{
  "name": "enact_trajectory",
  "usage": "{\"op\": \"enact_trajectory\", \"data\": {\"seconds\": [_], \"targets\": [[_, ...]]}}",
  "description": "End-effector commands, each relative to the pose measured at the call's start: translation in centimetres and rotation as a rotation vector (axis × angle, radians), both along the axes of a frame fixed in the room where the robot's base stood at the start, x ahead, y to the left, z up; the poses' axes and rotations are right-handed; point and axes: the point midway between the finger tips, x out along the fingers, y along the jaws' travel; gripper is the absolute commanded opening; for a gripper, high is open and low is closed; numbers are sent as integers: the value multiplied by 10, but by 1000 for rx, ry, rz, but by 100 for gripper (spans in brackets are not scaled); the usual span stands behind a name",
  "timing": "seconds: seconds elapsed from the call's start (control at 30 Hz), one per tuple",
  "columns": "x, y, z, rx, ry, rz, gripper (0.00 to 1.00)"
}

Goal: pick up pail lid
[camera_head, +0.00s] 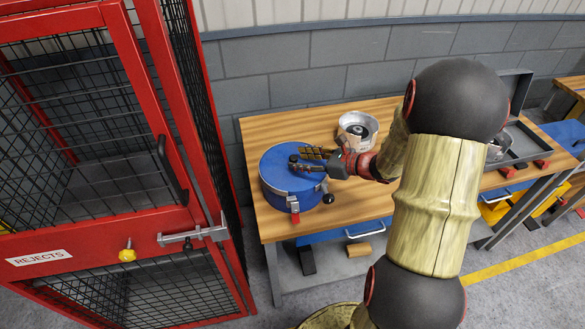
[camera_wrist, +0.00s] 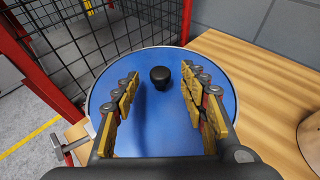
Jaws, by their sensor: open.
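The pail lid (camera_wrist: 163,118) is a round blue disc with a pale rim and a black knob (camera_wrist: 160,77) at its middle. In the head view the blue lid (camera_head: 283,162) sits on top of a blue pail (camera_head: 279,194) on the wooden bench. My gripper (camera_wrist: 158,82) is open over the lid, with the knob between and slightly beyond its yellow-padded fingers in the wrist view. In the head view my gripper (camera_head: 305,160) reaches in from the right above the lid. It hides part of the lid and the knob. Contact cannot be told.
The wooden bench (camera_head: 345,208) holds a silver round part (camera_head: 357,130) to the right of the pail. A red mesh cage (camera_head: 107,120) stands close to the left. A grey case (camera_head: 522,140) sits farther right, partly hidden behind my arm. A grey wall is behind.

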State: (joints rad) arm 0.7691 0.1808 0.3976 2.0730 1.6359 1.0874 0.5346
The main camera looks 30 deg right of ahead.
Motion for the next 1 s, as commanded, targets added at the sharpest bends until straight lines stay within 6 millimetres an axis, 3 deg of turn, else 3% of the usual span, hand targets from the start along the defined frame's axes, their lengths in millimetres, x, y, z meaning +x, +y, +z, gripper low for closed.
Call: {"op": "enact_trajectory", "data": {"seconds": [0.13, 0.4, 1.0], "targets": [[13, 7, -7, 0, 0, 2, 43], [15, 8, -6, -1, -1, -1, 43], [15, 8, -7, -1, 0, 0, 10]]}}
